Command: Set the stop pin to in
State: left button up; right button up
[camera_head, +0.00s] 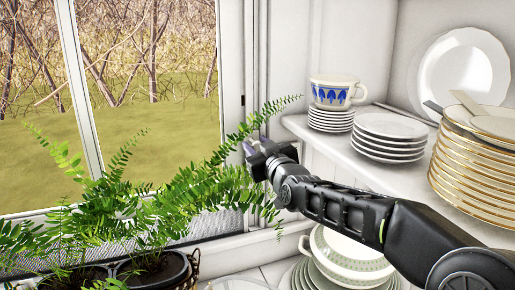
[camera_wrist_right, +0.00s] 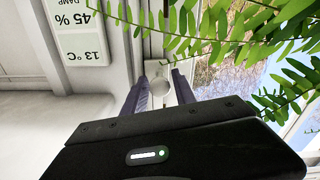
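A small white knob, which looks like the stop pin (camera_wrist_right: 158,84), sits on the white window frame in the right wrist view. The purple fingers of my right gripper (camera_wrist_right: 160,90) stand apart, one on each side of the knob. I cannot tell whether they touch it. In the head view my right gripper (camera_head: 250,148) is at the window frame, beside fern fronds, and the pin cannot be made out there. How far the pin sits in or out is not clear. My left gripper is in neither view.
Potted ferns (camera_head: 150,268) stand at the window, their fronds reaching around my right gripper. A shelf (camera_head: 300,127) at right holds a blue-patterned cup (camera_head: 330,95) and stacked plates (camera_head: 470,165). A bowl (camera_head: 345,262) stands below my right arm. A display (camera_wrist_right: 78,35) reads 13 °C, 45 %.

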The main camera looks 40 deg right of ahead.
jog(key=shift+o, duration=1.2)
jog(key=b+v, duration=0.2)
jog(key=v, duration=0.6)
jog(key=shift+r, duration=0.1)
